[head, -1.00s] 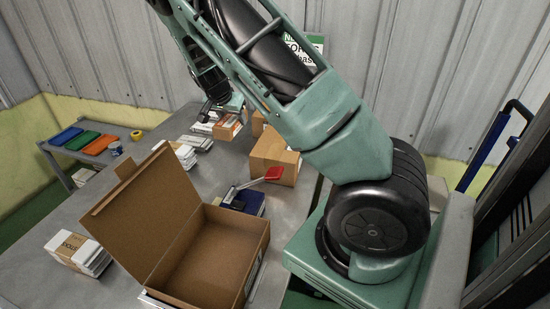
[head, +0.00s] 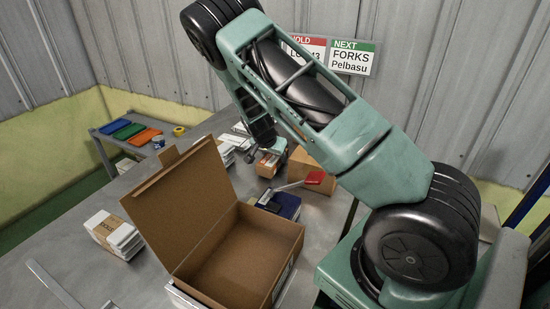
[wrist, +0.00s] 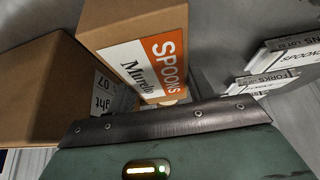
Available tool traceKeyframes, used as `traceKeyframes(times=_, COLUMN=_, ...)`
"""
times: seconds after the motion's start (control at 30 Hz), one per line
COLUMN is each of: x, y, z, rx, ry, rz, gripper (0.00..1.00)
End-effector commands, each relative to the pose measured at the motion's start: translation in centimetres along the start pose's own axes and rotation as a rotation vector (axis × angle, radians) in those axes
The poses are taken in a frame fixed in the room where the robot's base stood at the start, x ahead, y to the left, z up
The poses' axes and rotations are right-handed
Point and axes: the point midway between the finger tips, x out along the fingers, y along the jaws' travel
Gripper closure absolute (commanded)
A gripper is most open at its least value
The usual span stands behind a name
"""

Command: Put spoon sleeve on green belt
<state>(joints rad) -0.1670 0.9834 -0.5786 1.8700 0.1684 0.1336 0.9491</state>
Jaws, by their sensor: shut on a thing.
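The spoon sleeve (wrist: 138,52) is a brown card block with an orange and white label reading SPOONS. In the head view the sleeve (head: 266,166) is small, directly below my gripper (head: 273,152) at the far side of the table. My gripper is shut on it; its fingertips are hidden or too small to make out. In the wrist view the sleeve stands just beyond the dark front edge of my gripper. The green belt (head: 129,131) is a flat strip on a low side stand at the far left, between a blue and an orange strip, well left of my gripper.
An open brown carton (head: 228,254) with its lid raised fills the front table. A closed brown box (head: 314,173) stands right of the sleeve. White sleeves (wrist: 282,66) lie to the right in the wrist view.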

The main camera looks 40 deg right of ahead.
Motion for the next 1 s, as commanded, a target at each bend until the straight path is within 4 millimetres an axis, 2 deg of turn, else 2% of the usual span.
traceKeyframes(times=0.1, x=0.9, y=0.0, z=0.5, rx=0.000, ry=0.000, rz=-0.001, gripper=0.74)
traceKeyframes(times=0.43, x=1.3, y=0.0, z=0.7, rx=0.000, ry=0.000, rz=-0.001, gripper=0.74)
traceKeyframes(times=0.47, x=1.2, y=0.0, z=0.7, rx=0.000, ry=0.000, rz=-0.001, gripper=0.42)
traceKeyframes(times=0.5, x=1.2, y=0.0, z=0.6, rx=0.000, ry=0.000, rz=-0.001, gripper=0.31)
traceKeyframes(times=0.53, x=1.2, y=0.0, z=0.6, rx=0.000, ry=0.000, rz=-0.001, gripper=0.26)
traceKeyframes(times=0.83, x=1.0, y=0.0, z=0.5, rx=0.000, ry=0.000, rz=-0.001, gripper=0.26)
traceKeyframes(times=1.0, x=-0.6, y=-0.1, z=0.5, rx=0.000, ry=0.001, rz=-0.004, gripper=0.26)
